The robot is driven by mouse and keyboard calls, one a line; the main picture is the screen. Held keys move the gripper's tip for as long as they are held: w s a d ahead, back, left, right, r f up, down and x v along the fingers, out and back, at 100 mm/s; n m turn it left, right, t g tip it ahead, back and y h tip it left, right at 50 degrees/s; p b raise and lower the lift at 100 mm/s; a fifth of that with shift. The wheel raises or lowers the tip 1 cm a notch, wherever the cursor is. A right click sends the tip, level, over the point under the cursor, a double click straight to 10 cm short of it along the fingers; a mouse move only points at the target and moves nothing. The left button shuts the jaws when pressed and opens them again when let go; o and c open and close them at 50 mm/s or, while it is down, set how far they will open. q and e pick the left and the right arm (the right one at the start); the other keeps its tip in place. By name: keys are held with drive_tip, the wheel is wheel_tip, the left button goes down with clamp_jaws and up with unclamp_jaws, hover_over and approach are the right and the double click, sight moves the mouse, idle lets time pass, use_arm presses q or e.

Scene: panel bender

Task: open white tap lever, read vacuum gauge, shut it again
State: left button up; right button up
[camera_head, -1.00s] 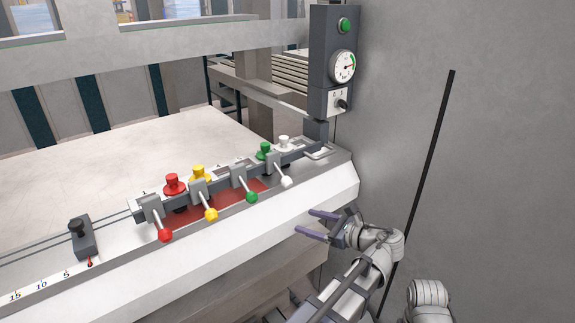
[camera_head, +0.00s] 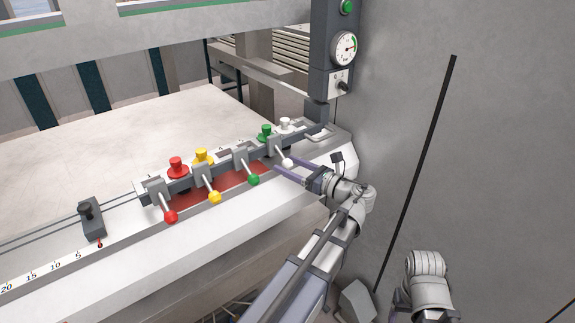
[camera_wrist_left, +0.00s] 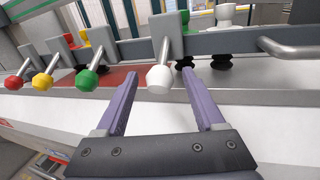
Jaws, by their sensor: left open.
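The white tap lever (camera_head: 286,162) is the rightmost of the row, a metal rod with a white knob angled down toward the front. In the left wrist view its white knob (camera_wrist_left: 160,79) sits between and just beyond the fingertips. My left gripper (camera_head: 279,166) is open, its purple fingers pointing at the knob; it also shows in the left wrist view (camera_wrist_left: 158,82). Whether a finger touches the knob cannot be told. The vacuum gauge (camera_head: 343,48) is a round white dial with a green arc on the grey post. Its numbers are too small to read.
Green (camera_head: 253,180), yellow (camera_head: 214,197) and red (camera_head: 171,216) levers stand left of the white one. A switch box (camera_head: 339,82) is under the gauge. A metal handle (camera_wrist_left: 289,48) is right of the white lever. A grey wall (camera_head: 480,150) closes the right side.

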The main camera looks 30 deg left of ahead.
use_arm(q)
drive_tip(key=shift+w+a, duration=0.1)
drive_tip(key=shift+a, duration=0.35)
clamp_jaws()
idle(0.3)
idle(0.9)
